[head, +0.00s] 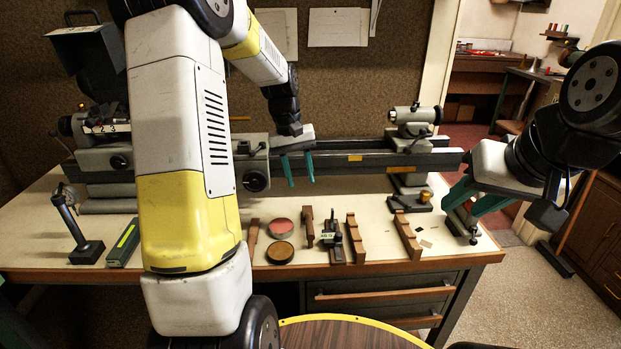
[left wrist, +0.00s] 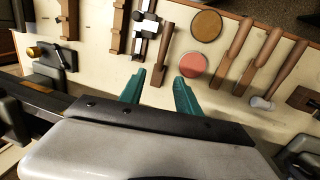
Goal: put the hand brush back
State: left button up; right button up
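I cannot tell for certain which thing is the hand brush. A wooden-handled tool with a wider end (head: 308,226) lies on the bench right of the round tins; it also shows in the left wrist view (left wrist: 158,55). Another tool with a pale head (left wrist: 263,103) lies among wooden handles in the left wrist view; my left arm hides that area in the head view. My left gripper (head: 299,183) is open and empty above the back of the bench, fingers pointing down.
A pink tin (head: 281,228) and a brown tin (head: 280,252) lie mid-bench. A metal fixture (head: 332,240) and wooden racks (head: 355,238) (head: 407,237) stand to their right. A long lathe-like machine (head: 350,160) runs along the back. A gauge stand (head: 88,250) is at left.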

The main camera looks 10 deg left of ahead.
pick_arm(q)
jog(key=s+d+r+m+t, duration=0.2)
jog(key=s+r+t, duration=0.1)
jog(key=s+r, duration=0.75)
jog(key=s+d+r+m+t, duration=0.2)
jog(key=s+r+t, duration=0.1)
jog(key=s, duration=1)
jog(key=shift+s+d, duration=0.2)
